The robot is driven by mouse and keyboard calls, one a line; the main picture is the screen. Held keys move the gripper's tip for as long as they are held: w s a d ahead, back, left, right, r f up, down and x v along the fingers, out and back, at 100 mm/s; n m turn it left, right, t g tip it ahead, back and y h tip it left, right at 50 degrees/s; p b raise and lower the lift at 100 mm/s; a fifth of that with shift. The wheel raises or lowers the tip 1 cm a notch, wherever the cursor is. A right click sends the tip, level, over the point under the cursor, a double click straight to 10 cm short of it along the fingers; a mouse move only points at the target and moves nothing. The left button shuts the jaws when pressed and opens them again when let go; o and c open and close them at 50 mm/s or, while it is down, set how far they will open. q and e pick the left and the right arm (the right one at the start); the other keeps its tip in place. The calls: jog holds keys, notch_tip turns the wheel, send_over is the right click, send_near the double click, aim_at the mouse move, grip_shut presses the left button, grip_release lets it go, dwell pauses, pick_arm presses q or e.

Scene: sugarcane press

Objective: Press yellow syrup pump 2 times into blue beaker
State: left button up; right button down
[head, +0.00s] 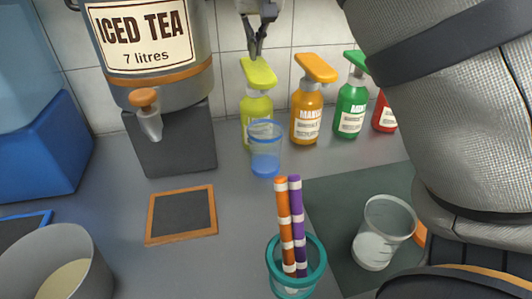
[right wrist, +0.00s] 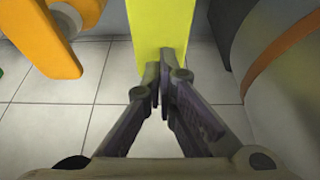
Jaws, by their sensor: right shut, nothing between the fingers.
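The yellow syrup pump (head: 258,72), a yellow-green bottle with a flat pump head, stands at the back against the tiled wall. The blue beaker (head: 265,153) is see-through and stands upright just in front of it, overlapping the bottle in the head view. My right gripper (head: 255,50) is shut and empty, pointing down at the top of the yellow pump head. In the right wrist view its closed fingertips (right wrist: 163,78) overlap the yellow pump head (right wrist: 160,25); whether they touch it I cannot tell. My left gripper is not in view.
Orange (head: 306,110), green (head: 350,108) and red (head: 384,115) pumps stand to the right. The iced tea dispenser (head: 152,75) stands left. A teal cup with two striped sticks (head: 296,270) and a clear beaker (head: 383,235) are in front. My arm covers the right side.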

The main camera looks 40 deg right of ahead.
aim_at(256, 65)
jog(key=shift+f, duration=0.15)
jog(key=shift+f, duration=2.05)
jog(key=shift+r, duration=2.15)
jog(key=shift+f, duration=0.1)
jog(key=shift+f, duration=2.05)
jog(key=shift+r, duration=2.15)
